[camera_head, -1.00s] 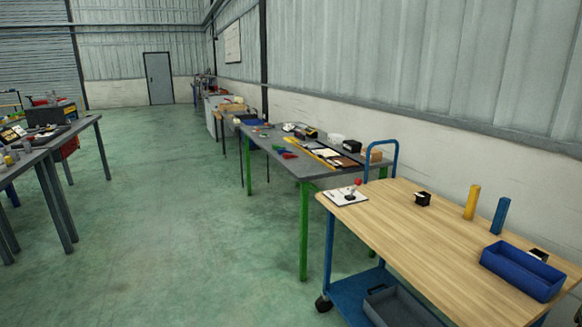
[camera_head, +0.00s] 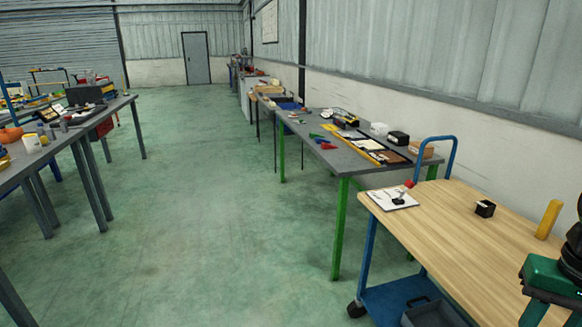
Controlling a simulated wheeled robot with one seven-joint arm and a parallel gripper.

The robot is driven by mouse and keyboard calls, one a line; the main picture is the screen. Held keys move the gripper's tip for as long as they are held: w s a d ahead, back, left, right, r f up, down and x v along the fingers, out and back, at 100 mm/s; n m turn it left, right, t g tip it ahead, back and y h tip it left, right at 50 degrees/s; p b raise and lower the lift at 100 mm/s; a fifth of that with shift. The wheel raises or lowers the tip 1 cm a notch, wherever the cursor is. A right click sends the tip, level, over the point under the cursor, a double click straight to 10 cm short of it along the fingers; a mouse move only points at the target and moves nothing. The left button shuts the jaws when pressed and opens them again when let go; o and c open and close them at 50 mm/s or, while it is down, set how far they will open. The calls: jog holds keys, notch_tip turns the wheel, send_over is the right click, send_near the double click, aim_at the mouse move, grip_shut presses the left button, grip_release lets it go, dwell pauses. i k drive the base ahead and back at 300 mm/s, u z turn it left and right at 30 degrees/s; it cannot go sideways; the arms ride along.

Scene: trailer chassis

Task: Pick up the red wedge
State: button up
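A small red wedge (camera_head: 321,141) lies on the grey table (camera_head: 345,164) with green legs, near its left edge. A green piece (camera_head: 316,135) and a blue piece (camera_head: 328,146) lie right by it. At this distance I cannot tell whether they touch. My gripper is not in view. A dark green and black part at the lower right edge looks like my own arm. Nothing is near the red wedge except the small pieces around it.
Another workbench (camera_head: 75,132) stands at the left. The green floor (camera_head: 215,200) between is clear.

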aim_at(325, 147)
jog(key=u, duration=0.35)
jog(key=i, duration=1.15)
jog(key=u, duration=0.3)
jog(key=i, duration=2.4)
jog(key=z, duration=0.3)
